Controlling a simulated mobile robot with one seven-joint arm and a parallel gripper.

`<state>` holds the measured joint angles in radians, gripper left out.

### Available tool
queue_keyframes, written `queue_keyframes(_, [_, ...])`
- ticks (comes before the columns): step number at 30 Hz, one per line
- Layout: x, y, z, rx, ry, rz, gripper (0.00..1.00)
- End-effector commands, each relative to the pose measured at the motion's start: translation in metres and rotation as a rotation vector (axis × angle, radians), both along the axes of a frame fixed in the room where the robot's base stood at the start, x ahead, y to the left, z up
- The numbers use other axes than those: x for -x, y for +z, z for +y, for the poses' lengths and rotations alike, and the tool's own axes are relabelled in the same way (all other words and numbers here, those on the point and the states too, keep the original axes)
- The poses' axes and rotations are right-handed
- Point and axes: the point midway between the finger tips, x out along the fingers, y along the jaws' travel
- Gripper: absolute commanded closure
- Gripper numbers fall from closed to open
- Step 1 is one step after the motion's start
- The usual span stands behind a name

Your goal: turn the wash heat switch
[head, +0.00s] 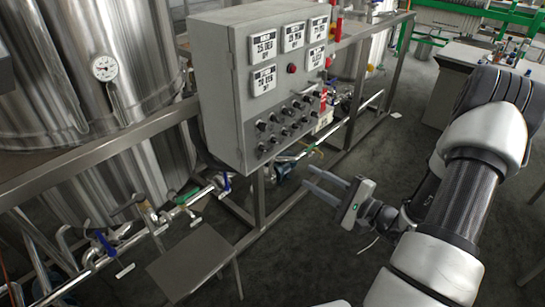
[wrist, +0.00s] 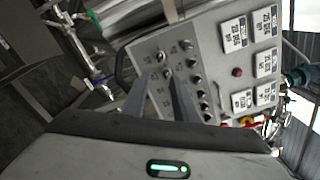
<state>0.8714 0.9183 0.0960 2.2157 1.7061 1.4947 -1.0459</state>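The grey control box (head: 222,85) stands on a metal frame left of my gripper in the head view. Its front carries rows of small black switches (head: 272,117) below the displays. The labels are too small to read, so I cannot tell which one is the wash heat switch. My gripper (head: 307,177) is open and empty, in front of and to the lower right of the box, apart from it. In the wrist view the two fingers point toward the panel (wrist: 212,68), with some switches (wrist: 160,56) showing between and beyond the fingertips. Others are partly hidden behind the right finger.
Steel tanks (head: 75,75) stand behind the box. Pipes and valves (head: 185,198) run low beneath it, near a small metal table (head: 190,262). The dark floor around my gripper is clear.

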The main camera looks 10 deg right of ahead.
Motion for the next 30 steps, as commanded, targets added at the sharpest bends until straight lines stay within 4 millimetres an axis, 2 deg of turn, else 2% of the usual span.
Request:
queue_keyframes(5, [-0.022, 0.001, 0.018, 0.001, 0.008, -0.002, 0.73])
queue_keyframes(21, [-0.113, 0.001, 0.085, 0.001, 0.008, -0.002, 0.73])
queue_keyframes(25, [-0.127, 0.001, 0.095, 0.001, 0.008, -0.002, 0.73])
queue_keyframes(30, [-0.136, 0.001, 0.101, 0.003, 0.007, 0.0, 0.73])
